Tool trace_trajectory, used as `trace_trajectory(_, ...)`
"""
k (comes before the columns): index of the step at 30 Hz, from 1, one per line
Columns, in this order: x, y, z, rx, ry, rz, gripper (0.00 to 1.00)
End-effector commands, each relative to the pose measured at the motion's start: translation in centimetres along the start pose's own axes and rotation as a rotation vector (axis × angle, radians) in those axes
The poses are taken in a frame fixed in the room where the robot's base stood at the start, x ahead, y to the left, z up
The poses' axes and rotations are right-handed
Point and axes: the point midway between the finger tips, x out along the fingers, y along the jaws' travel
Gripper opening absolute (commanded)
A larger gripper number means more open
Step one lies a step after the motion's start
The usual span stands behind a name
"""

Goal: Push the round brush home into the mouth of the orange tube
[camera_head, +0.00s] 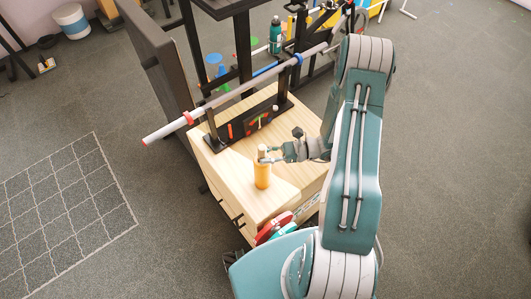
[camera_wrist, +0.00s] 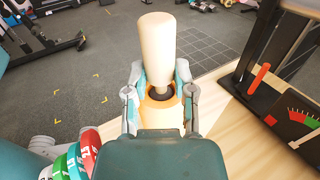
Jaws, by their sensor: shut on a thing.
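The round brush shows as a pale wooden handle (camera_wrist: 157,48) with a dark collar at its lower end in the wrist view. Its top also shows in the head view (camera_head: 262,149). My gripper (camera_wrist: 158,76) is shut on the handle, one finger on each side. The orange tube (camera_head: 262,178) stands upright on the wooden box top. Its orange rim (camera_wrist: 160,112) shows around the dark collar, directly below the handle. The bristles are hidden, and I cannot tell how deep the brush sits.
The wooden box top (camera_head: 292,172) is mostly clear around the tube. A black stand with a coloured gauge (camera_head: 258,120) is behind it. A long silver bar (camera_head: 240,90) crosses above the back of the box. Red and green discs (camera_head: 274,227) are at the front.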

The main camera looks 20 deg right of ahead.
Motion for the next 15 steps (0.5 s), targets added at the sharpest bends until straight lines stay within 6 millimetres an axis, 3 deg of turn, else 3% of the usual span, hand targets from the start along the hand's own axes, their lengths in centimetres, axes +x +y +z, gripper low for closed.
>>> trace_trajectory(10,0.0,0.01,-0.78,-0.001,0.001,0.0,0.0)
trace_trajectory(11,0.0,0.01,-0.8,-0.001,0.001,0.0,0.38)
trace_trajectory(12,0.0,0.01,-0.76,-0.002,0.001,0.0,0.56)
trace_trajectory(13,0.0,0.01,-0.75,-0.002,0.001,0.0,0.69)
trace_trajectory(15,0.0,0.02,-0.74,-0.002,0.001,0.0,0.74)
